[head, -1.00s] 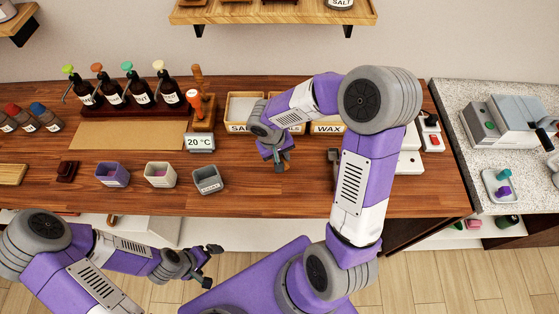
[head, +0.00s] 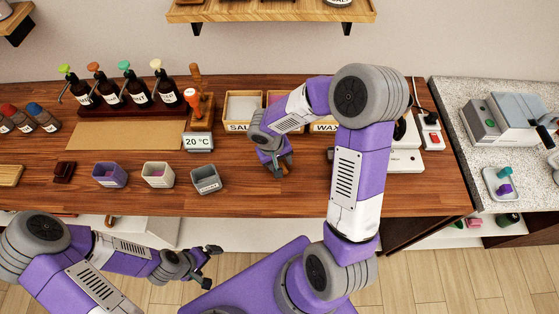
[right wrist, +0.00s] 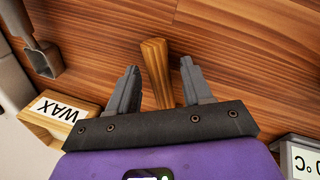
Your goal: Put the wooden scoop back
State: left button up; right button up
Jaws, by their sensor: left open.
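The wooden scoop shows in the right wrist view as a wooden bar, likely its handle (right wrist: 156,72), between my right fingers with a gap on both sides. Its other end is hidden behind the gripper. My right gripper (right wrist: 160,85) is open around it; in the head view the gripper (head: 278,165) is low over the counter in front of the bins. A grey bracket-like piece (right wrist: 42,58) stands on the counter in the right wrist view; I cannot tell what it is for. My left gripper (head: 208,262) is open and empty in front of the counter.
Behind the right gripper are the SALT bin (head: 238,127), a middle bin and the WAX bin (right wrist: 58,112). A temperature display (head: 198,142) and a grey cup (head: 206,179) stand to its left. A white device (head: 405,158) is right of my arm. Bare counter lies in front.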

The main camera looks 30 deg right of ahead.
jog(key=shift+r, duration=0.1)
jog(key=shift+r, duration=0.35)
jog(key=p+v, duration=0.2)
jog(key=v, duration=0.9)
jog(key=shift+r, duration=0.15)
jog(key=shift+s, duration=0.1)
